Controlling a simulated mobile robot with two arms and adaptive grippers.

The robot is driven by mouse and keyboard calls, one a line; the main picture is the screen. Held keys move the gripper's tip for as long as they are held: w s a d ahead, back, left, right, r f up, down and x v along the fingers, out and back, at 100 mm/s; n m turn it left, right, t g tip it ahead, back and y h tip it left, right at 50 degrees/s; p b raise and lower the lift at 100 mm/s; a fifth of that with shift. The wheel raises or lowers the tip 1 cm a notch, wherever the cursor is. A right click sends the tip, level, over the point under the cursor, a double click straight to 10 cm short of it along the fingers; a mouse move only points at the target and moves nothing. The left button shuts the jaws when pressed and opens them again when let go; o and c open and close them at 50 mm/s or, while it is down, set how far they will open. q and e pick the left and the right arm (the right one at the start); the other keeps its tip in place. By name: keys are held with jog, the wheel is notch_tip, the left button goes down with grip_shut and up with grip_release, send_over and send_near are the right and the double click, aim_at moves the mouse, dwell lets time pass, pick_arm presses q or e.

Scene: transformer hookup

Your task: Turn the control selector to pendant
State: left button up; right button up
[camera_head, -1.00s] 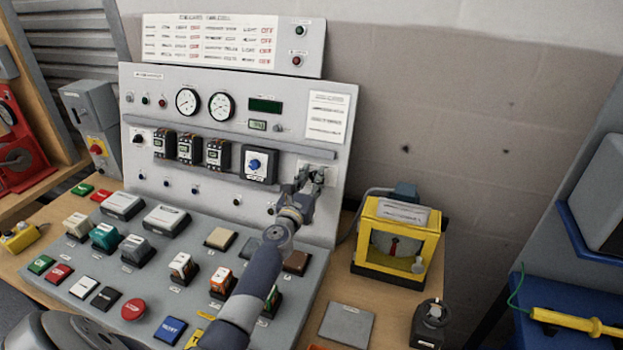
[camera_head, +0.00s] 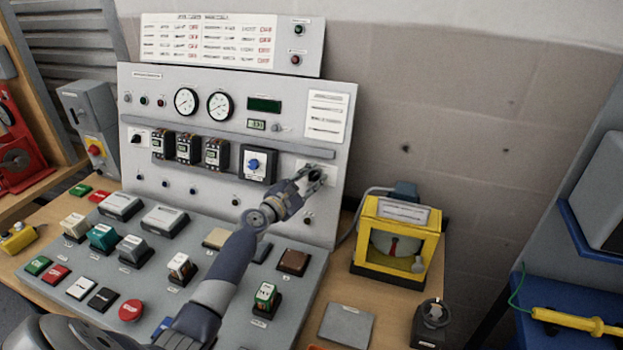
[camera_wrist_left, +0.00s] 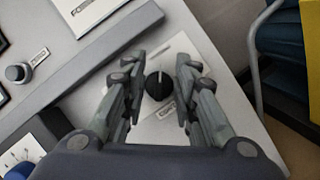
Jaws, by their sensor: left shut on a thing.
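The control selector is a black round knob with a pale pointer line, on a white plate at the panel's right side. In the left wrist view the knob (camera_wrist_left: 159,88) sits between the two fingers of my left gripper (camera_wrist_left: 157,80), its line pointing toward the top of the picture. In the head view my left gripper (camera_head: 312,180) is at the panel's lower right, shut on the selector, and mostly covers it. A small label (camera_wrist_left: 166,109) beside the knob is too small to read. My right gripper is not in view.
A blue-knobbed rotary switch (camera_head: 255,164) is just left of my gripper. Several breakers (camera_head: 188,150) and gauges (camera_head: 219,105) are further left. The sloped desk (camera_head: 215,290) carries many buttons. A yellow-framed box (camera_head: 388,275) stands right of the panel.

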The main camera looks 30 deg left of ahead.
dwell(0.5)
pick_arm(q)
jog(key=o, duration=1)
jog(key=shift+o, duration=0.2)
jog(key=shift+s, duration=0.1)
jog(key=s, duration=1.1)
jog(key=shift+s+a, duration=0.25)
jog(key=shift+s, duration=0.15)
